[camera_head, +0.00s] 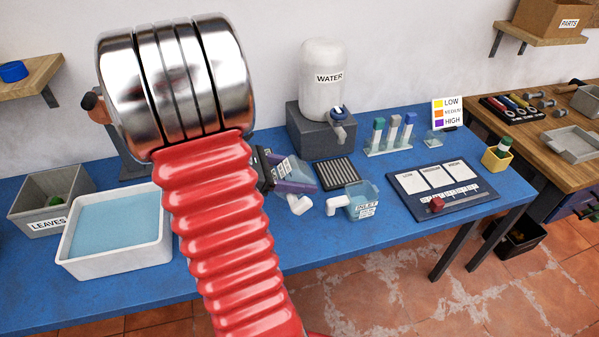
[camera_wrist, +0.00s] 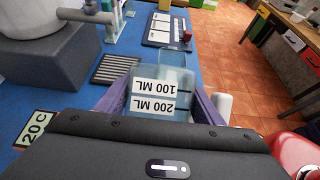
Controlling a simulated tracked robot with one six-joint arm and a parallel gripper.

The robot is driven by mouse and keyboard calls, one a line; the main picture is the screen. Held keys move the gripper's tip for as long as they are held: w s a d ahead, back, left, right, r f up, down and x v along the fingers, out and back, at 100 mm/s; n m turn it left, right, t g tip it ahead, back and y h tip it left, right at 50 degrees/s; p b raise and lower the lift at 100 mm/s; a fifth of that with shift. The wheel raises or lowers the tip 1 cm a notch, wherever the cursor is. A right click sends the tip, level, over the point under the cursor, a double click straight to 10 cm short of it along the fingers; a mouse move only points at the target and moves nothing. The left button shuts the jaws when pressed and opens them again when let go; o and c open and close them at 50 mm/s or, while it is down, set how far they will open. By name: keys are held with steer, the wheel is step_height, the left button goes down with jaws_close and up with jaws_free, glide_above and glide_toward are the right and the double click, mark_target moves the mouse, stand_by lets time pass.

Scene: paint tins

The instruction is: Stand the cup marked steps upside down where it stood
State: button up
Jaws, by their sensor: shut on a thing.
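My gripper (camera_head: 290,178) has purple fingers and is shut on a clear bluish cup (camera_wrist: 155,98). The cup carries white labels reading 100 ML and 200 ML, which appear upside down in the wrist view. Its white handle (camera_head: 300,204) sticks out toward the table's front edge, and also shows in the wrist view (camera_wrist: 223,106). In the head view the fingers and my red arm hide much of the cup. I cannot tell whether it touches the table. A second clear cup marked INLET (camera_head: 362,203) stands to the right, apart from my gripper.
A black ribbed grate (camera_head: 335,172) lies behind the held cup. The WATER tank (camera_head: 323,85) on its grey block stands at the back. A rack of tubes (camera_head: 390,140) and a dark chart board (camera_head: 440,190) are right. A white water basin (camera_head: 115,232) is left.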

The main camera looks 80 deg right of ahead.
steer(key=shift+f, duration=4.25)
steer(key=shift+f, duration=0.6)
steer(key=o, duration=1.7)
steer(key=shift+o, duration=0.2)
steer(key=v, duration=1.3)
steer(key=shift+w+a, duration=0.2)
steer(key=shift+w, duration=0.15)
steer(key=shift+r, duration=0.1)
